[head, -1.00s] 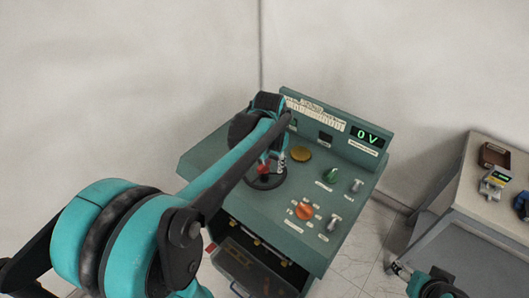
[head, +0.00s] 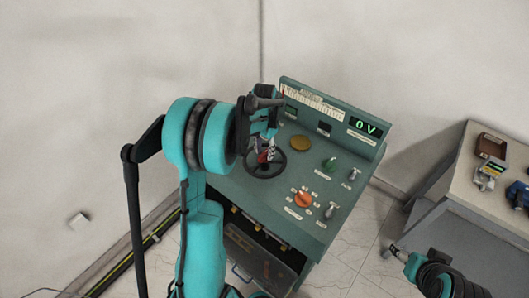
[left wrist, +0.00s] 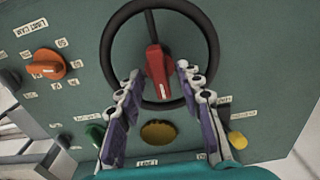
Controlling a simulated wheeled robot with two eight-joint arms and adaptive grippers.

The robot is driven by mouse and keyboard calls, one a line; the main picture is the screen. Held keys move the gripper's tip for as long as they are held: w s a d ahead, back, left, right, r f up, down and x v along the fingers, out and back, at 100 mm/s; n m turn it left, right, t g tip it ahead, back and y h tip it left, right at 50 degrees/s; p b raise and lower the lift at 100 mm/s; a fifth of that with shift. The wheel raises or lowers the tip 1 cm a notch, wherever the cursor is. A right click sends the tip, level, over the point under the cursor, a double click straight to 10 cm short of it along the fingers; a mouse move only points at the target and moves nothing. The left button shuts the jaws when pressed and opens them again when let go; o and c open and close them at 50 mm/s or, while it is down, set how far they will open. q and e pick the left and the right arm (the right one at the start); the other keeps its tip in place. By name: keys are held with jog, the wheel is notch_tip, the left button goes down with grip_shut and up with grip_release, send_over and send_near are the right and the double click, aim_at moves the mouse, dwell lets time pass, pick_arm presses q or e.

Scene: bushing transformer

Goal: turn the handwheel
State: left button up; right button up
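The handwheel is a black ring with a red handle at its middle. In the head view its rim (head: 276,174) shows on the sloping top of the green console, partly behind my left gripper (head: 267,152). In the left wrist view the handwheel (left wrist: 107,52) fills the upper middle, with its red handle (left wrist: 156,70) upright in the picture. My left gripper (left wrist: 162,92) has its fingers spread on both sides of the handle's lower end, with gaps to it. My right gripper (head: 394,249) is low at the right, away from the console; its finger opening is too small to tell.
The console (head: 232,180) also carries an orange knob (head: 303,199), a green knob (head: 330,164), a yellow button (head: 300,143) and a display (head: 367,128) reading 0 V. An open drawer (head: 258,258) juts out in front. A side table (head: 455,180) with small items stands at the right.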

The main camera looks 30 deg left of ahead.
pick_arm(q)
jog(key=shift+f, duration=0.35)
grip_shut()
jog(key=shift+m, duration=0.4)
